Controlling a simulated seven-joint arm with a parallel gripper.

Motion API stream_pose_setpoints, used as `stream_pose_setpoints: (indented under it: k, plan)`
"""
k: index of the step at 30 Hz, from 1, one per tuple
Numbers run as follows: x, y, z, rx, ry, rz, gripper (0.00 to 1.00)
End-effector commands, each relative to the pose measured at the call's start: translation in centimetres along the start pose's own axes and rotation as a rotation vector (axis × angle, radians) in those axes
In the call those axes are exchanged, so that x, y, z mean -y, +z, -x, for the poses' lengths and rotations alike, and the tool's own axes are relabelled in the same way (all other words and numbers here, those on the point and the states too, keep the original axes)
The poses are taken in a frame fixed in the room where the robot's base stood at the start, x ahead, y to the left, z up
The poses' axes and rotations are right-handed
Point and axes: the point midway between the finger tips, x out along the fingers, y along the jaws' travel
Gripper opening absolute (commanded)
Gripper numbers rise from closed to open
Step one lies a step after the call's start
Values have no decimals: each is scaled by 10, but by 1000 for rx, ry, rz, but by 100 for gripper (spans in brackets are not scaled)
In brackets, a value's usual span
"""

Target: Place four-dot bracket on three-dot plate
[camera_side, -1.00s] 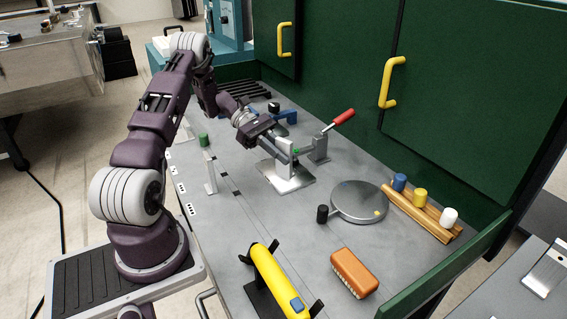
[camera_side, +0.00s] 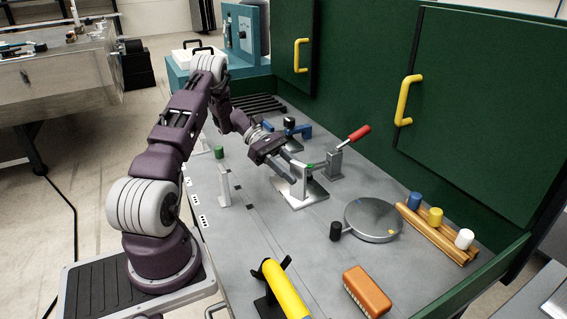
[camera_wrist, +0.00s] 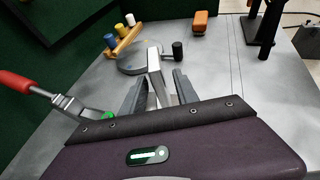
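A pale upright bracket (camera_side: 299,184) stands at a flat silver plate (camera_side: 312,195) beside the clamp; in the wrist view the bracket (camera_wrist: 156,66) rises between my fingers. My gripper (camera_side: 294,172) is low over it, and in the wrist view my gripper (camera_wrist: 160,88) has its fingers apart, with gaps visible on both sides of the bracket. A second pale upright bracket (camera_side: 224,186) stands to the left on the bench. White dot marks (camera_side: 202,218) line the bench's left edge. No dots are readable on the brackets or plate, so I cannot tell which is four-dot or three-dot.
A toggle clamp with a red handle (camera_side: 358,133) stands close right of my gripper. A round grey disc (camera_side: 372,222), a wooden rack with coloured cylinders (camera_side: 433,230), an orange brush (camera_side: 367,291) and a yellow tube (camera_side: 286,290) are nearer the front. The green cabinet (camera_side: 480,110) closes off the back.

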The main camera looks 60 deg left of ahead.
Motion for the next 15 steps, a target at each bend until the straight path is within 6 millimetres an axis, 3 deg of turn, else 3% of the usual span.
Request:
stream_pose_setpoints:
  k: [9, 15]
  plan:
    - [0, -1, 77, -3, 3, 1, 36]
    - [0, 2, 100, -5, -4, -3, 36]
